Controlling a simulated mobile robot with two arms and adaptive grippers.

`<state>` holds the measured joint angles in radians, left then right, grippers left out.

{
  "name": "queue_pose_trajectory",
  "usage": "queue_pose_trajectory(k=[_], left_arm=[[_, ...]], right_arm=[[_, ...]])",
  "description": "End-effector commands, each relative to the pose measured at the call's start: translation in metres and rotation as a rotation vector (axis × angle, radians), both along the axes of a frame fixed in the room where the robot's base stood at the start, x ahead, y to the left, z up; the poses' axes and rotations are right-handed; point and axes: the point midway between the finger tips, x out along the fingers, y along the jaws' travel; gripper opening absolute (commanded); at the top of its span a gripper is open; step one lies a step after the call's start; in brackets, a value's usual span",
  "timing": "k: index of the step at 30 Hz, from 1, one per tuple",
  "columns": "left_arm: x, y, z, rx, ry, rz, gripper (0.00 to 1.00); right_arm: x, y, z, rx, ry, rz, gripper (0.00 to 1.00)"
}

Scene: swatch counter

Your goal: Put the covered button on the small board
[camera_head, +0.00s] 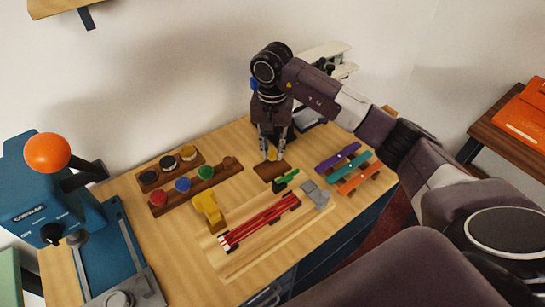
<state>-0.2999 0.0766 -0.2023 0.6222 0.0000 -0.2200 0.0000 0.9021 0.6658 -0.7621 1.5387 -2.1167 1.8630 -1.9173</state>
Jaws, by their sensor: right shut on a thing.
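My right gripper (271,152) reaches down at the back middle of the counter. It is shut on a small yellow covered button (272,156), which shows only partly between the fingertips. The small dark-brown board (263,173) lies on the counter right beneath the fingers. I cannot tell whether the button touches the board or is just above it. My left gripper is not in view.
Wooden racks hold red (158,198), blue, green and darker buttons to the left. A yellow tool (208,209), red rods (262,219), grey blocks and purple, teal and orange strips (359,180) stand nearby. A blue press (52,205) fills the left.

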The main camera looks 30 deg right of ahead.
Motion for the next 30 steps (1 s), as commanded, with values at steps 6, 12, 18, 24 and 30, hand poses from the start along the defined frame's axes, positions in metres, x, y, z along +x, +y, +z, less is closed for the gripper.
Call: queue_pose_trajectory(k=[6,12,18,24,30], left_arm=[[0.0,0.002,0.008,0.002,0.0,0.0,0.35],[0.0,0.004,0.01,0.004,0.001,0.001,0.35],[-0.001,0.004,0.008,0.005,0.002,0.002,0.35],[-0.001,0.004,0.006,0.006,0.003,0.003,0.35],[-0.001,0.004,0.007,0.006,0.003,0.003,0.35]], right_arm=[[-0.001,0.001,-0.025,0.001,0.004,-0.001,0.1],[0.0,0.0,-0.043,-0.001,0.001,0.001,0.1],[0.0,0.0,-0.044,-0.001,0.0,0.001,0.1],[0.0,0.0,-0.045,-0.001,-0.001,0.001,0.3],[0.0,0.0,-0.045,0.0,0.0,0.001,0.37]])
